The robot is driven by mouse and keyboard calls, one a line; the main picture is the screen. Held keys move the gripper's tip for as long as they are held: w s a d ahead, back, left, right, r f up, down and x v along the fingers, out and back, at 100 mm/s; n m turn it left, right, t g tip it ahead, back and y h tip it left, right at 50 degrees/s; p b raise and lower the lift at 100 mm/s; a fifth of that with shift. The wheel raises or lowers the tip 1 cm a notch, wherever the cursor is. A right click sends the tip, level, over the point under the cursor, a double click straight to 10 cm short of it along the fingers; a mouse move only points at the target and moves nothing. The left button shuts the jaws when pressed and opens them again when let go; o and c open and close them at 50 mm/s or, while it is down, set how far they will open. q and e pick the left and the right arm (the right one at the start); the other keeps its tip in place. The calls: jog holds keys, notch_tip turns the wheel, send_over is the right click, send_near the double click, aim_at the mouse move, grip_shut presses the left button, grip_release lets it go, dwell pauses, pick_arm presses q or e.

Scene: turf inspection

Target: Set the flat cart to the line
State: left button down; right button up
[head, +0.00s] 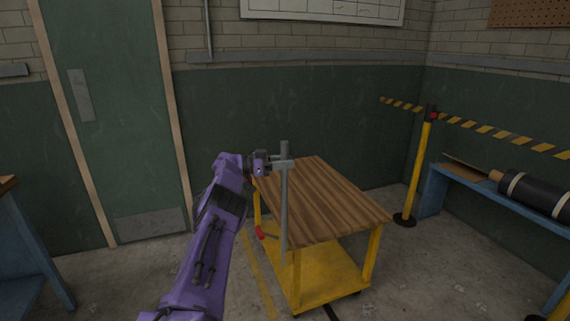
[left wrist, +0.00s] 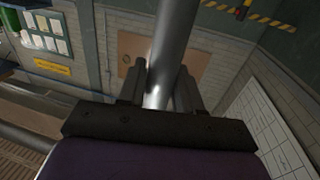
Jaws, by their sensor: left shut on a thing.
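The flat cart (head: 330,205) has a brown slatted wood top and a yellow frame with a yellow lower shelf (head: 320,275). A grey upright bar (head: 284,215) stands at its near left side. My left gripper (head: 272,164) is shut on this bar near its top. In the left wrist view the grey bar (left wrist: 169,45) passes between the two dark fingers (left wrist: 158,88). A yellow line (head: 258,275) runs along the floor left of the cart, and a short dark strip (head: 330,312) shows at its front. My right gripper is out of view.
A yellow post (head: 418,165) with striped barrier tape (head: 480,127) stands right of the cart. A blue bench (head: 432,190) with a dark roll (head: 535,195) is at the right. A green door (head: 110,110) is behind left.

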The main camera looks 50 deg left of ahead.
pick_arm(q)
jog(key=c, duration=0.9)
grip_release()
jog(key=shift+a+f, duration=0.1)
jog(key=shift+f, duration=0.05)
jog(key=b+v, duration=0.1)
jog(key=v, duration=0.9)
jog(key=shift+s, duration=0.15)
jog(key=shift+a, duration=0.1)
